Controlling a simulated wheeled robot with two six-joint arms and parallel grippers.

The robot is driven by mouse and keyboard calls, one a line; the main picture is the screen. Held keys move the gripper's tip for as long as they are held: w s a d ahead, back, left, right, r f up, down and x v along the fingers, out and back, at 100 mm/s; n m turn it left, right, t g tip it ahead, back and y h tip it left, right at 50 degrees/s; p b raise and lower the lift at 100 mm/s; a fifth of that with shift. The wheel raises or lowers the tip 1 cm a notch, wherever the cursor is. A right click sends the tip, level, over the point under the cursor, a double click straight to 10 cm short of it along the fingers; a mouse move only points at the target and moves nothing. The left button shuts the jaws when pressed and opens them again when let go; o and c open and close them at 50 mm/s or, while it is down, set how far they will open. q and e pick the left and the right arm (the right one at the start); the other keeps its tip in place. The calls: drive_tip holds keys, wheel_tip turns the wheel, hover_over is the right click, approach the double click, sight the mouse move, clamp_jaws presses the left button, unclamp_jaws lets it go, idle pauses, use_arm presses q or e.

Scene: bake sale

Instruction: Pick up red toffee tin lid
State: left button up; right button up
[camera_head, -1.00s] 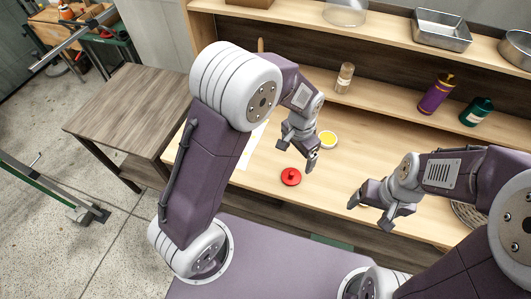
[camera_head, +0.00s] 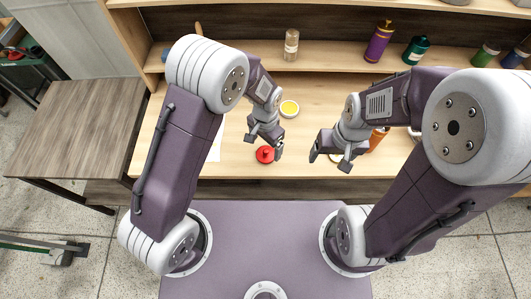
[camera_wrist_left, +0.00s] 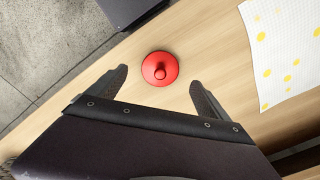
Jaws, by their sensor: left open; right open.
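The red toffee tin lid (camera_head: 265,155) is a round red disc with a knob on top. It lies flat on the wooden table near its front edge. In the left wrist view the lid (camera_wrist_left: 160,69) sits just beyond and between the two open fingers. My left gripper (camera_head: 264,146) is open and close to the lid, with nothing between its fingers; it also shows in the left wrist view (camera_wrist_left: 158,88). My right gripper (camera_head: 329,160) is open and empty, to the right of the lid over the table.
An orange item (camera_head: 378,138) is partly hidden behind my right arm. Bottles, one purple (camera_head: 379,42), stand on the back shelf.

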sight(266, 150)
use_arm(q)
wheel_tip(266, 150, down, 4)
drive_tip(key=shift+w+f, duration=0.1)
drive_tip(key=shift+f, duration=0.05)
drive_tip(key=shift+w+f, duration=0.1)
drive_tip(key=shift+f, duration=0.25)
drive_tip(key=c, duration=1.4)
drive_tip(key=shift+r, duration=0.1)
